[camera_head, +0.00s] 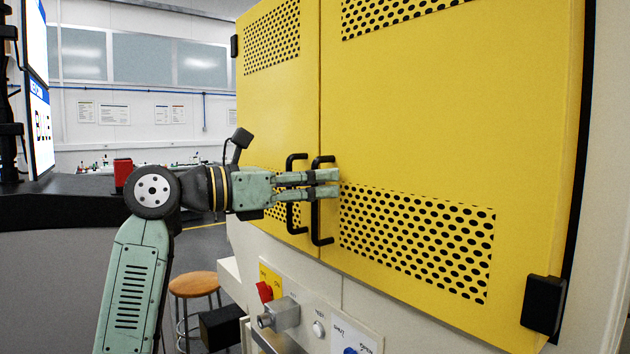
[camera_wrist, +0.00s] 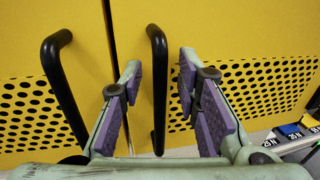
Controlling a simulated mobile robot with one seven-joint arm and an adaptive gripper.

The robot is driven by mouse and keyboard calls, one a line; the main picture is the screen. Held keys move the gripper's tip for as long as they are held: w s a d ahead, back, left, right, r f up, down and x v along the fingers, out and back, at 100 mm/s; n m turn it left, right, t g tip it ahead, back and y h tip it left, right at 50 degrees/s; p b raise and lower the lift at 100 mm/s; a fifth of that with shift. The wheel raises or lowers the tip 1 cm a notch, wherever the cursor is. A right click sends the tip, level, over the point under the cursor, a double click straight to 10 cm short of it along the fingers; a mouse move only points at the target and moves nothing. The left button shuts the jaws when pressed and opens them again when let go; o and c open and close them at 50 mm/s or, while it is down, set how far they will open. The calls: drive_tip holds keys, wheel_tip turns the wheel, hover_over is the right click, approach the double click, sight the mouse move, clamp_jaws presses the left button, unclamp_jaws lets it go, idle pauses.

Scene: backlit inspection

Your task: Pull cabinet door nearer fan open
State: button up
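The yellow cabinet has a left door (camera_head: 280,110) and a wide right door (camera_head: 430,120), both looking closed along the middle seam. Each has a black bar handle by the seam: the left handle (camera_head: 291,212) and the right handle (camera_head: 316,225). My gripper (camera_head: 336,182) reaches across from the left at handle height. In the wrist view, the right handle (camera_wrist: 158,100) stands between the open purple-padded fingers (camera_wrist: 160,68), with gaps on both sides. The left handle (camera_wrist: 65,100) is outside the fingers. No fan is visible, so I cannot tell which door is nearer it.
Below the doors is a control panel (camera_head: 318,328) with a red knob (camera_head: 265,291) and a grey connector (camera_head: 279,316). A stool (camera_head: 194,284) stands on the floor at lower left. A dark counter (camera_head: 60,208) and monitors (camera_head: 38,120) are at far left.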

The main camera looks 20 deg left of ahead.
clamp_jaws()
idle(0.8)
